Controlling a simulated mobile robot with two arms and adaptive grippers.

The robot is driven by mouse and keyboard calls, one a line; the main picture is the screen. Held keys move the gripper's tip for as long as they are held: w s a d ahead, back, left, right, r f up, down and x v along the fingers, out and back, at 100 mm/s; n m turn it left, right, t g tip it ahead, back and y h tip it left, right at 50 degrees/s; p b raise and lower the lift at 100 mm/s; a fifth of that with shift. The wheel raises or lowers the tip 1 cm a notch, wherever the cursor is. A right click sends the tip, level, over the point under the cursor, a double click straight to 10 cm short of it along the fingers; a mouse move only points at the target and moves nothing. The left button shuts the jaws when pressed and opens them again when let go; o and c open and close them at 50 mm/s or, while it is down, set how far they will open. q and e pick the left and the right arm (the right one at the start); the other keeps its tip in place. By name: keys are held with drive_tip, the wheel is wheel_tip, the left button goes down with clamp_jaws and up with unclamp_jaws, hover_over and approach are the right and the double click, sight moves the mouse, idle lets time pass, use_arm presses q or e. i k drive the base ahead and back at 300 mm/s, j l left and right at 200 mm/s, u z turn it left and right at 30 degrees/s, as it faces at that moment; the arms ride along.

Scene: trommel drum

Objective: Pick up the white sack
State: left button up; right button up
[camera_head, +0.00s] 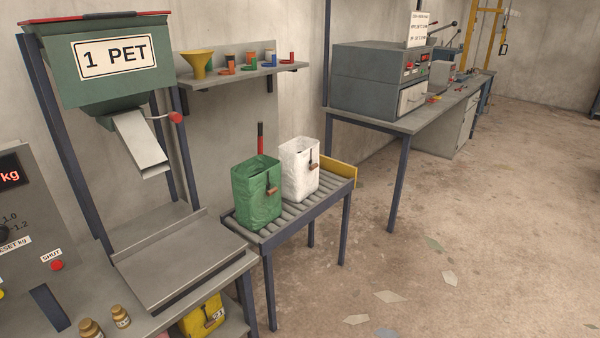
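The white sack (298,172) stands upright and open-topped on a roller conveyor table (291,223) in the middle of the view. A small brown tag or toggle on a dark cord hangs on its front right side. A green sack (256,197) of similar shape stands close to its left, also with a brown toggle. Neither of my grippers shows in the head view, so their states cannot be seen.
A green hopper marked "1 PET" (114,58) with a metal chute stands at the left above a grey platform (180,262). A yellow stop plate (341,174) closes the conveyor's right end. A workbench (400,121) stands behind right. The floor at right is mostly clear, with scattered flakes.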

sight(298, 182)
drive_tip(key=i+l+u, duration=0.3)
drive_tip(key=i+l, duration=0.2)
drive_tip(key=i, duration=0.3)
drive_tip(key=i+l+u, duration=0.3)
drive_tip(key=i+l, duration=0.35)
drive_tip(key=i, duration=0.05)
